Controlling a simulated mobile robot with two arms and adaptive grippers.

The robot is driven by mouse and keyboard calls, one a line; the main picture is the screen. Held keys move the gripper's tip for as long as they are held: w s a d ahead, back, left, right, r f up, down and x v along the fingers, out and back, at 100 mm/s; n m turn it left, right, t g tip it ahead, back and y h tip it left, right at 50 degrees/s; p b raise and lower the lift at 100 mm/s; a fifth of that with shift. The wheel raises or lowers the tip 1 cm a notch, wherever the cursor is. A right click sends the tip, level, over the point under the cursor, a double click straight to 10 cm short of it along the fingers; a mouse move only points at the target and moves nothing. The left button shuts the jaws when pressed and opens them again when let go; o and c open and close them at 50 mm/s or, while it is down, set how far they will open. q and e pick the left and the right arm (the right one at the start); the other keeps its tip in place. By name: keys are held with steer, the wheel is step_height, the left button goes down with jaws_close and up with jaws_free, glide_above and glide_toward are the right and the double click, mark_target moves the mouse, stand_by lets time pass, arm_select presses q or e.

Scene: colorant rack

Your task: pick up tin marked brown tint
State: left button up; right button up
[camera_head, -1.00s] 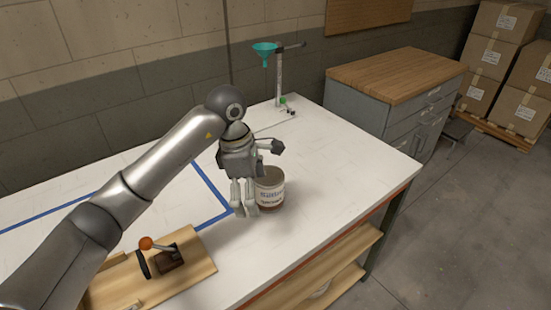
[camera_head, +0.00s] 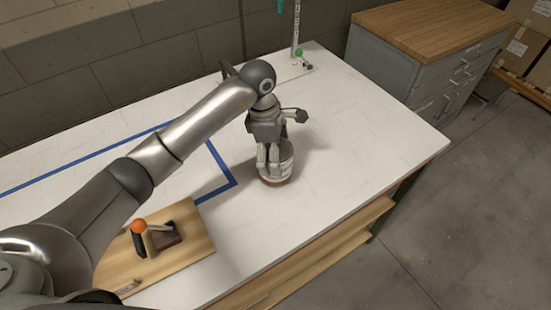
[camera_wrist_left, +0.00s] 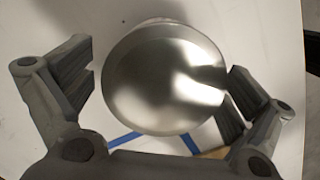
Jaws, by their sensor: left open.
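A tin (camera_head: 285,163) with a pale label and a brown band at its foot stands upright on the white table (camera_head: 340,165). Its label cannot be read now. My left gripper (camera_head: 268,165) is above and around it in the head view, hiding part of its left side. In the left wrist view the tin's round silver lid (camera_wrist_left: 165,80) lies between the two open fingers of the left gripper (camera_wrist_left: 160,85). The right finger is at the lid's edge; the left finger is a little apart from it. My right gripper is not in view.
A wooden board (camera_head: 190,245) with an orange-knobbed tool (camera_head: 150,233) lies at the front left. Blue tape (camera_head: 222,165) marks the table. A stand (camera_head: 297,30) is at the back. The table right of the tin is clear; a grey cabinet (camera_head: 425,60) stands beyond.

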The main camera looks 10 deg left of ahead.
arm_select(q)
steer(key=shift+s+d+f+p, duration=0.1)
steer(key=shift+d+f+p, duration=0.1)
steer(key=shift+f, duration=0.35)
steer(key=shift+s+d+f+p, duration=0.1)
steer(key=shift+d+f+p, duration=0.1)
steer(key=shift+f, duration=0.7)
steer(key=shift+w+f, duration=0.1)
steer(key=shift+f, duration=0.05)
steer(key=c, duration=0.4)
steer(key=shift+s, duration=0.2)
steer(key=c, duration=0.7)
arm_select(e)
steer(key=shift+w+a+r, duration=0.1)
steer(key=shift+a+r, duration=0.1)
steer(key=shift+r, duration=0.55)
